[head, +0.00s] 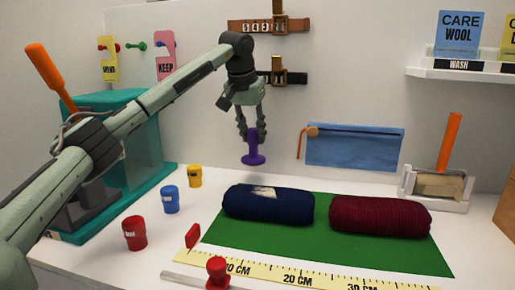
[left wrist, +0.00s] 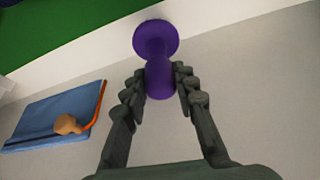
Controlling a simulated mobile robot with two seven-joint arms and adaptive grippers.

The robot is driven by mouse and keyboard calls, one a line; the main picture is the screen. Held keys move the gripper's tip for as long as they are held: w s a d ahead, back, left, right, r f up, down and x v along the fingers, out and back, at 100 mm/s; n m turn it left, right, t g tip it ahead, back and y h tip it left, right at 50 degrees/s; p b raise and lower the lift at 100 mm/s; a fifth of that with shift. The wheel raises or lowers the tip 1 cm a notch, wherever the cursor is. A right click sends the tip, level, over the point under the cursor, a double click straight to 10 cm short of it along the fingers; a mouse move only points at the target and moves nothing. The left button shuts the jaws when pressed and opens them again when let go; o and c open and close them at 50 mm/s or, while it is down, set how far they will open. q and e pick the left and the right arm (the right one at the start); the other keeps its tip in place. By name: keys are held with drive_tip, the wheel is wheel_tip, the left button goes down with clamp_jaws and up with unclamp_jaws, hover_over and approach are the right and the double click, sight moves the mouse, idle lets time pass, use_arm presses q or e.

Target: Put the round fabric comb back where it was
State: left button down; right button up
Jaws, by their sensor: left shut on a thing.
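My left gripper (head: 252,130) is shut on the purple handle of a tool with a round disc, which looks like the round fabric comb (head: 253,159). It hangs upright, disc down, in the air in front of the back wall, above and behind the dark blue wool roll (head: 240,205). In the left wrist view, the fingertips (left wrist: 160,82) press on both sides of the handle, and the disc of the comb (left wrist: 156,38) points away from the palm. My right gripper is not in view.
A dark red roll (head: 380,215) lies beside the blue one on a green mat (head: 300,253). Red (head: 134,233), blue (head: 171,199) and yellow (head: 194,176) pots stand left. A blue pouch (head: 355,147) is on the wall. An orange-handled brush (head: 450,140) stands right.

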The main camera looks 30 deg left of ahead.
sight(257, 149)
use_arm(q)
drive_tip(key=shift+w+d+f, duration=0.2)
drive_tip(key=shift+w+f, duration=0.3)
drive_tip(key=shift+w, duration=0.35)
wheel_tip(257, 149, down, 4)
drive_tip(key=shift+f, duration=0.1)
drive_tip(key=c, duration=1.2)
unclamp_jaws()
drive_tip(key=v, duration=1.2)
drive_tip(key=shift+w, duration=0.1)
